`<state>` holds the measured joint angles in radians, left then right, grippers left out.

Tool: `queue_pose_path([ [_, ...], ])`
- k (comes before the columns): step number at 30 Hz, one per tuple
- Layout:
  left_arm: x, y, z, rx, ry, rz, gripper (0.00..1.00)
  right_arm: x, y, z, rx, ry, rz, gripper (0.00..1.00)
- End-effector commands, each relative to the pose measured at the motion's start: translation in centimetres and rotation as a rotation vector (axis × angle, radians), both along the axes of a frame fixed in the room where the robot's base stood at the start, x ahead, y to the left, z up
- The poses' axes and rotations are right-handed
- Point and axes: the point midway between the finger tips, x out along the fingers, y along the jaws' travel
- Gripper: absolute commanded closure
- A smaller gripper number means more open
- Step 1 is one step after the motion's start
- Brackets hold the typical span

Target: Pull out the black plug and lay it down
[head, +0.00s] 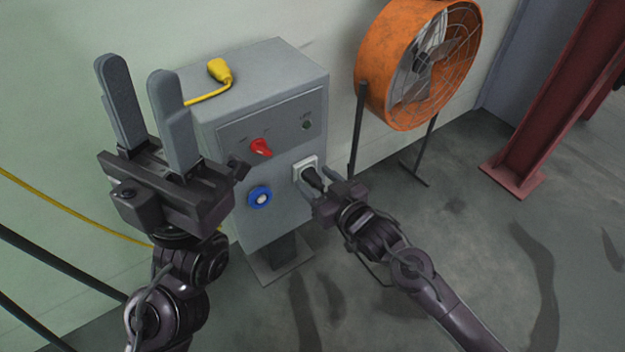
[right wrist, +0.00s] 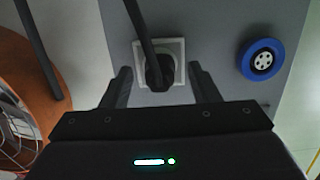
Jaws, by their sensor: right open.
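The black plug (head: 312,177) sits in the white square socket (head: 299,162) on the front of the grey cabinet (head: 272,132). In the right wrist view the plug (right wrist: 159,72) is in the socket plate (right wrist: 140,47), with its dark cable running up the picture. My right gripper (head: 324,177) is at the plug; in the wrist view its open fingers (right wrist: 160,82) stand on either side of the plug, apart from it. My left gripper (head: 143,98) is open and empty, raised in front of the cabinet's left side.
A yellow plug (head: 219,70) with a yellow cable lies on the cabinet top. A red switch (head: 261,147) and a blue round socket (head: 259,196) are on the cabinet front. An orange fan (head: 400,60) stands to the right, before a red steel column (head: 560,90). Floor at right is clear.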

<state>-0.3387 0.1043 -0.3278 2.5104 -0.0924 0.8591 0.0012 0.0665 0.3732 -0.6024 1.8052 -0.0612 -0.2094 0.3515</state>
Motion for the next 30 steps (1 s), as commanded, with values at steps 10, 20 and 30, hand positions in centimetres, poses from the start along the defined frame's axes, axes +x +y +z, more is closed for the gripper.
queue_pose_path([
  [10,0.04,-0.02,-0.02,0.001,0.001,0.0,0.64,0.22,0.18,-0.05,-0.001,0.001,0.0,0.52],
  [20,0.04,-0.03,0.0,0.001,0.001,0.0,0.64,0.22,0.17,-0.01,0.0,0.0,0.0,0.94],
  [30,0.06,-0.03,0.31,0.002,0.001,0.0,0.64,-0.04,-0.04,0.42,0.0,0.0,0.0,0.94],
])
